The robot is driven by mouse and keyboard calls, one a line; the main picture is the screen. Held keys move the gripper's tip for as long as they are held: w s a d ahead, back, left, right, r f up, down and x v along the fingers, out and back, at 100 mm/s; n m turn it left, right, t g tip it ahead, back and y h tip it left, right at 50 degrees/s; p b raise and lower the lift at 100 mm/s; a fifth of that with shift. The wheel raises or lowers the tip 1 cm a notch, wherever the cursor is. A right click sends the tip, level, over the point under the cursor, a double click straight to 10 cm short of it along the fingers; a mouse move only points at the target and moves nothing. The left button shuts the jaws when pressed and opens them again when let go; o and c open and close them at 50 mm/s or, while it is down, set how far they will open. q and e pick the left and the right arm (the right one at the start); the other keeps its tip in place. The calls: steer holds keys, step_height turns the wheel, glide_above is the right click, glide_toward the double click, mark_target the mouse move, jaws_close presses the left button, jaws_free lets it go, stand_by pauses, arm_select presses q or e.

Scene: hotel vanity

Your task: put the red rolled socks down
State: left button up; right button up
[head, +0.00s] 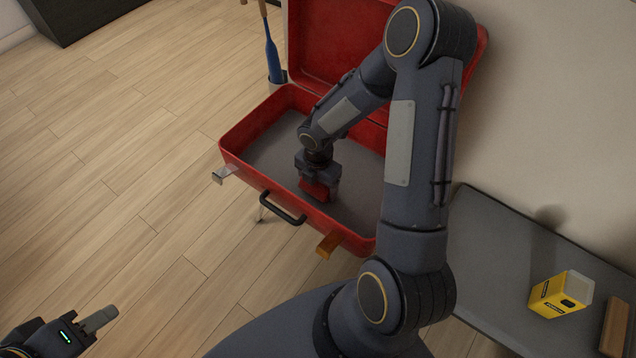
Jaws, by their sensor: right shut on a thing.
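The red rolled socks (314,191) are in my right gripper (318,187), which is shut on them inside the open red suitcase (243,178). The gripper points down, and the socks are low over the grey suitcase floor. I cannot tell whether they touch it. My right forearm hides part of the suitcase's right side. My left gripper (100,319) is at the lower left, over the wooden floor and away from the suitcase. I cannot make out the gap between its fingers.
The suitcase lid (330,40) stands open at the back. A blue-handled item (272,58) stands upright by the suitcase's back left corner. A grey table (500,250) at right holds a yellow box (556,296) and a brown block (615,326). The floor at left is clear.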

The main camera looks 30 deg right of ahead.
steer(key=shift+f, duration=0.2)
steer(key=o, duration=1)
steer(key=shift+c, duration=0.2)
steer(key=shift+r, duration=0.1)
